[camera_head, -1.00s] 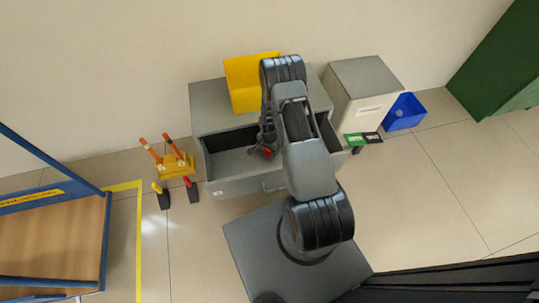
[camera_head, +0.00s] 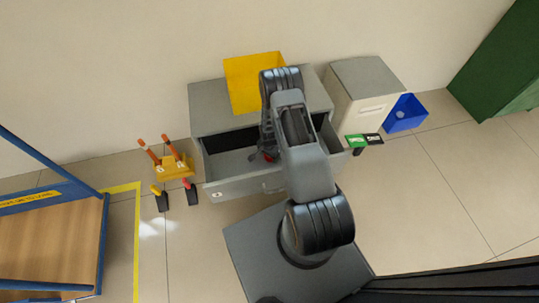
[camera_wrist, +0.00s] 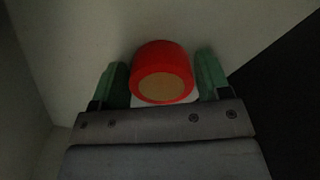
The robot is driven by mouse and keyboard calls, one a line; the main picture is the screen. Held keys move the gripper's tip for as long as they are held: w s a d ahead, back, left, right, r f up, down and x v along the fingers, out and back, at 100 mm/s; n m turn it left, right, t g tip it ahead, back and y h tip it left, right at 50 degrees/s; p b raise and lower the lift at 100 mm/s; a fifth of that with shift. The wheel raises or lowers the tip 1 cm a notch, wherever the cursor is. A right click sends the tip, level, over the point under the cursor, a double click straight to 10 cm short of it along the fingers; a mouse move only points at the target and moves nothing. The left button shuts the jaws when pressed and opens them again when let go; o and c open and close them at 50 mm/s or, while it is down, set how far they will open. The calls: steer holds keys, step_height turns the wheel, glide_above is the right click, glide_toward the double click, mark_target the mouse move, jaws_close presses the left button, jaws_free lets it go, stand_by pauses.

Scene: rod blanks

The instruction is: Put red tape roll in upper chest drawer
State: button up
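The red tape roll (camera_wrist: 163,58) sits between the two green fingers of my gripper (camera_wrist: 163,80) in the wrist view. The wrist view shows pale drawer surfaces around the roll. I cannot tell whether the roll touches the drawer floor. My arm hides the drawer's right part.
A yellow bin (camera_head: 255,80) stands on the chest top. A grey-white cabinet (camera_head: 362,95) and a blue bin (camera_head: 405,113) are to the right. A yellow tool holder (camera_head: 174,167) stands on the floor to the left, and a wooden-topped blue rack (camera_head: 50,245) is farther left.

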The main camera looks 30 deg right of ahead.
steer(key=shift+o, duration=1.4)
steer(key=shift+r, duration=0.1)
steer(key=s+a+r+n+t+p, duration=0.1)
steer(key=a+r+n+p, duration=0.15)
steer(key=r, duration=1.45)
steer(key=s+a+r+n+p, duration=0.15)
steer(key=r+n, duration=0.25)
steer(key=r, duration=1.4)
steer(key=s+a+r+n+t, duration=0.1)
steer(key=s+a+r+n, duration=0.1)
steer(key=s+r, duration=0.4)
steer(key=s+a+r+n, duration=0.3)
steer(key=s+r, duration=0.3)
steer(key=s, duration=0.2)
steer(key=shift+r+n+t, duration=0.15)
steer(key=shift+n+t, duration=0.25)
steer(key=shift+n, duration=0.15)
